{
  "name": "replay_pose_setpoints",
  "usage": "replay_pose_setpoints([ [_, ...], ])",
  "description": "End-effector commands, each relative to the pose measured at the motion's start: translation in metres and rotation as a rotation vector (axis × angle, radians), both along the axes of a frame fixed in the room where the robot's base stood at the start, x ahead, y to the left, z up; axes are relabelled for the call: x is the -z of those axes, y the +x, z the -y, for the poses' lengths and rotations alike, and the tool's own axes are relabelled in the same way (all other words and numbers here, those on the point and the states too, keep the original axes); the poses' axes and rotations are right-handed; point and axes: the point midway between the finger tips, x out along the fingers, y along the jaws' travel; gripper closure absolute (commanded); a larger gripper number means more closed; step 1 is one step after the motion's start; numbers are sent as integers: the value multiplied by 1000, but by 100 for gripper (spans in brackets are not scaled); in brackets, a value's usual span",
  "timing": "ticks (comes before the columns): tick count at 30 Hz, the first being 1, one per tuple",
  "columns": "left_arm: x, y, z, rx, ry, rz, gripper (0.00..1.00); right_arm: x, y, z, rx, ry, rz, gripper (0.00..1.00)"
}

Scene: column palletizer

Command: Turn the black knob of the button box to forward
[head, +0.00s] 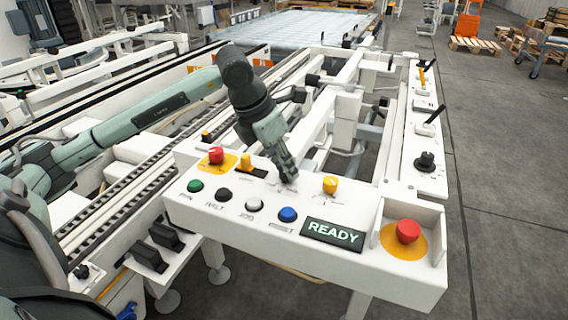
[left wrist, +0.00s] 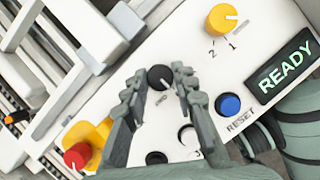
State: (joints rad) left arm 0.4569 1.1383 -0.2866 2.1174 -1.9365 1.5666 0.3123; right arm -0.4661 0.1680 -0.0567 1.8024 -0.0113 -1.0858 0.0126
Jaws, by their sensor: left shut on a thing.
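The white button box (head: 345,207) stands in front of me, and its top panel also fills much of the left wrist view (left wrist: 210,65). In the left wrist view the small black knob (left wrist: 160,78) sits on the panel between the fingertips of my left gripper (left wrist: 157,77). A pale pointer line shows on its edge; the marks beside it are too small or covered to read.
The READY display (head: 332,234) and red emergency stop (head: 408,231) are right. Another black knob (head: 426,161) sits on the right rail.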

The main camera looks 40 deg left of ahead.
Motion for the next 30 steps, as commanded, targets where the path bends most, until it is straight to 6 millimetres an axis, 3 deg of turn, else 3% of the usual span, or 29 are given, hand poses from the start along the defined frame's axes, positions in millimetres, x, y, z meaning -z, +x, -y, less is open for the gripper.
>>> replay_pose_setpoints([
  [7,1,0,-1,41,1,0,100,0,0,0,1,-2,-4,100],
  [11,1,0,-2,104,2,1,100,-16,1,2,1,-11,6,100],
  [21,0,2,-3,378,-1,1,100,-45,5,3,0,-27,20,100],
  [30,-1,3,-3,613,-1,1,100,-51,5,3,0,-30,22,100],
])
